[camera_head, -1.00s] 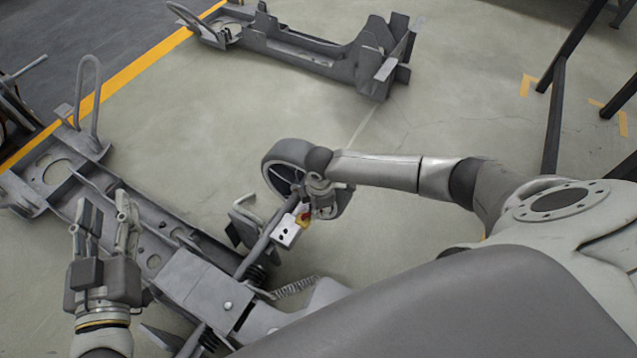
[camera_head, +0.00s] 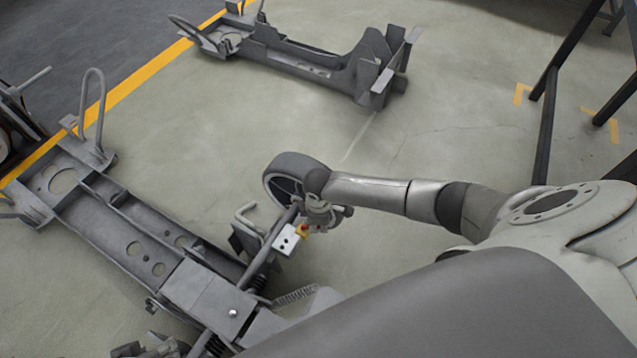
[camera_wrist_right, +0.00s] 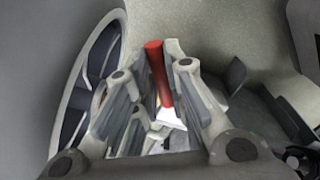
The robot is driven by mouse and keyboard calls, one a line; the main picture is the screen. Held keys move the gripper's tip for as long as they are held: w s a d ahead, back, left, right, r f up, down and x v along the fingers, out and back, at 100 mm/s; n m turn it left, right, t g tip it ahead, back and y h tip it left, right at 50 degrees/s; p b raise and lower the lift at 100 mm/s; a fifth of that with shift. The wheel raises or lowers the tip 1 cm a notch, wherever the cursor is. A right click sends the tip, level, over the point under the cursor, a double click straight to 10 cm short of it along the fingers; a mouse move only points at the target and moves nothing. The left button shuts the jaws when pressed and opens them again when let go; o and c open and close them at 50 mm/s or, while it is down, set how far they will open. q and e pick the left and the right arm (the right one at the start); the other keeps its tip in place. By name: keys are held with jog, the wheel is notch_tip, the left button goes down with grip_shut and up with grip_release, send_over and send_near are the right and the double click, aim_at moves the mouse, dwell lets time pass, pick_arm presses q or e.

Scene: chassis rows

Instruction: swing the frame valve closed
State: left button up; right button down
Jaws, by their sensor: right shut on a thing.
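The frame valve shows in the head view as a pale plate (camera_head: 287,239) on the chassis, with a small yellow and red part (camera_head: 303,230) at its upper right. In the right wrist view its red handle (camera_wrist_right: 155,70) stands between the fingers, with a white piece at its lower end. My right gripper (camera_head: 316,215) is at the valve beside the wheel; in the wrist view its fingers (camera_wrist_right: 160,100) are shut on the red handle. My left gripper (camera_head: 150,348) shows only in part at the bottom edge; its fingers are not clear.
A second chassis (camera_head: 310,60) lies on the floor behind. A dark metal stand (camera_head: 550,110) is at right. Floor between the chassis is clear.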

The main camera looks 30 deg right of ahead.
jog(key=shift+s+a+r, duration=0.1)
jog(key=shift+s, duration=0.05)
pick_arm(q)
notch_tip(320, 180, down, 14)
jog(key=g+p, duration=0.1)
jog(key=p, duration=0.5)
jog(key=shift+s+g, duration=0.3)
pick_arm(e)
jog(key=shift+s+a+m, duration=0.25)
jog(key=shift+a+m, duration=0.05)
jog(key=shift+m, duration=0.75)
jog(key=shift+s+a+m, duration=0.25)
jog(key=shift+m, duration=0.75)
jog(key=shift+s+a+m, duration=0.25)
jog(key=shift+a+m, duration=0.05)
jog(key=shift+m, duration=0.75)
jog(key=c, duration=1.5)
grip_release()
jog(key=shift+o, duration=0.2)
